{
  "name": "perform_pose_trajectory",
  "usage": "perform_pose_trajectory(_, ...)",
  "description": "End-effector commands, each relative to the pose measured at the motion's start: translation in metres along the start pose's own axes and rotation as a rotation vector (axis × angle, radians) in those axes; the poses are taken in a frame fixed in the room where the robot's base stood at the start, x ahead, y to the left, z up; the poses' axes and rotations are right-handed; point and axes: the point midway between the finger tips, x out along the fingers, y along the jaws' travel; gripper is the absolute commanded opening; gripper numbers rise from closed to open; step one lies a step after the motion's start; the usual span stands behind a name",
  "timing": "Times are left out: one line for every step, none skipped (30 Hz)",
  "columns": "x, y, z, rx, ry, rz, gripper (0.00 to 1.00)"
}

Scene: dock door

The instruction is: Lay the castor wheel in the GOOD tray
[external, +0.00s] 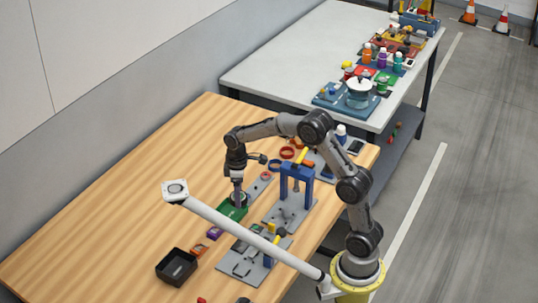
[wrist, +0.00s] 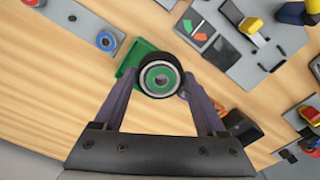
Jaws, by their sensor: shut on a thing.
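My gripper (wrist: 161,82) is shut on the castor wheel (wrist: 160,77), a dark-rimmed wheel with a pale ring and green centre, held between the fingertips. A green tray (wrist: 138,50) shows behind and partly hidden by the wheel; no GOOD lettering is readable on it. In the external view, my gripper (external: 238,193) points down over the green tray (external: 228,211) on the wooden table. The wheel is hard to make out there. I cannot tell how high the wheel is above the tray.
A black tray (external: 165,268) stands toward the table's front left. A blue press frame (external: 284,188) and grey fixture plates (external: 240,268) stand to the right of the green tray. Small purple (external: 214,233) and orange pieces lie between the trays. The table's left side is clear.

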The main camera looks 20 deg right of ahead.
Motion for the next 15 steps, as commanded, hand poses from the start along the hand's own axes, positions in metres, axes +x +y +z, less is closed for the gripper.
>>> perform_pose_trajectory(0.012,0.004,-0.006,0.000,-0.005,-0.003,0.13)
perform_pose_trajectory(0.017,0.006,-0.009,0.000,-0.004,-0.003,0.13)
perform_pose_trajectory(0.023,0.009,-0.013,0.000,-0.004,-0.003,0.13)
perform_pose_trajectory(0.027,0.011,-0.017,0.000,-0.004,-0.002,0.13)
perform_pose_trajectory(0.030,0.013,-0.019,0.000,-0.003,-0.002,0.13)
perform_pose_trajectory(0.035,0.015,-0.022,0.000,-0.002,-0.002,0.13)
perform_pose_trajectory(0.037,0.016,-0.024,0.000,-0.002,-0.001,0.13)
perform_pose_trajectory(0.038,0.017,-0.026,0.000,-0.001,-0.001,0.13)
perform_pose_trajectory(0.041,0.018,-0.027,0.000,-0.001,-0.001,0.13)
perform_pose_trajectory(0.042,0.018,-0.028,0.000,-0.001,-0.001,0.13)
perform_pose_trajectory(0.043,0.019,-0.029,0.000,-0.001,-0.001,0.13)
perform_pose_trajectory(0.044,0.019,-0.029,0.000,-0.001,-0.001,0.13)
perform_pose_trajectory(0.045,0.020,-0.030,0.000,-0.001,-0.001,0.13)
perform_pose_trajectory(0.047,0.021,-0.032,0.000,-0.002,-0.001,0.13)
perform_pose_trajectory(0.051,0.022,-0.034,0.000,-0.002,-0.001,0.13)
